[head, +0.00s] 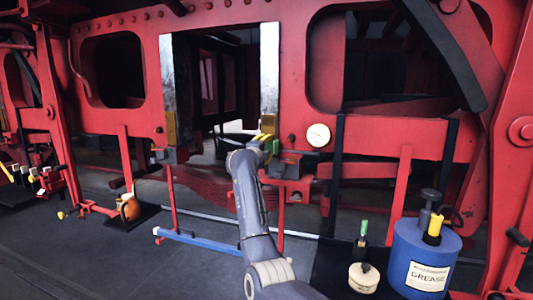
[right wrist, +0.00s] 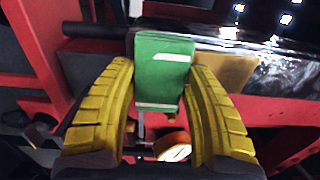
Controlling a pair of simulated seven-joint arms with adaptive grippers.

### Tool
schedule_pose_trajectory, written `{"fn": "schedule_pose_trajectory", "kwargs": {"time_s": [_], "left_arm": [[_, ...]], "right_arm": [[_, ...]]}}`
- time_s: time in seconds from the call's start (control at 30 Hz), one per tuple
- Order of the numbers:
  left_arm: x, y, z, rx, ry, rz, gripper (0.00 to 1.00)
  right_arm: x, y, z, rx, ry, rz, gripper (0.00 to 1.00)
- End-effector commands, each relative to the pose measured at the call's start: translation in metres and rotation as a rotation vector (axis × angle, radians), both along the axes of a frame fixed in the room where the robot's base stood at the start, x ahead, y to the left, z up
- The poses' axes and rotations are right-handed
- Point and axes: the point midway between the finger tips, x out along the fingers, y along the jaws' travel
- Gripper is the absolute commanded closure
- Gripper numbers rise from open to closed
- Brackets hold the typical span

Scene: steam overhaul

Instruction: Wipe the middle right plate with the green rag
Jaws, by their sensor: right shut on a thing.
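The green rag (right wrist: 162,70) is a folded block between the yellow fingers of my right gripper (right wrist: 163,85), which is shut on it. In the head view my right gripper (head: 264,143) is at the foot of the right-hand upright metal plate (head: 269,65) in the middle of the red frame; the rag is mostly hidden there. In the right wrist view a shiny, smudged plate (right wrist: 270,48) with a brass piece (right wrist: 228,68) lies just beyond the rag. I cannot tell whether the rag touches it. My left gripper is not in view.
A matching left plate (head: 182,82) stands across the opening. A white round gauge (head: 318,135) sits right of my gripper. A blue grease can (head: 423,258) and a small tin (head: 363,279) stand at lower right. A blue bar (head: 195,243) lies low in front.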

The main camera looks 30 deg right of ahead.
Motion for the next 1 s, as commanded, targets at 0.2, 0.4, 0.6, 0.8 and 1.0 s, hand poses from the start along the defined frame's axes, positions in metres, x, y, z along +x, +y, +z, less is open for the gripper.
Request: {"fn": "schedule_pose_trajectory", "kwargs": {"time_s": [0.2, 0.4, 0.6, 0.8, 1.0], "left_arm": [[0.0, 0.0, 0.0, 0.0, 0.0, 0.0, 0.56], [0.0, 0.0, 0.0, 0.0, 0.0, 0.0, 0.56], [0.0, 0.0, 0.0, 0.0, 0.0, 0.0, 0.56], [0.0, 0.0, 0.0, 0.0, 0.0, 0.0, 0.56], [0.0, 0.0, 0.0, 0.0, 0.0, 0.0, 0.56]], "right_arm": [[0.0, 0.0, 0.008, 0.0, 0.0, 0.0, 0.72], [0.0, 0.0, 0.017, -0.001, -0.001, 0.0, 0.72], [0.001, -0.001, 0.032, -0.001, -0.002, 0.0, 0.72], [0.001, -0.002, 0.044, -0.001, -0.001, 0.0, 0.72], [0.001, -0.002, 0.049, -0.001, -0.001, -0.001, 0.72]]}}
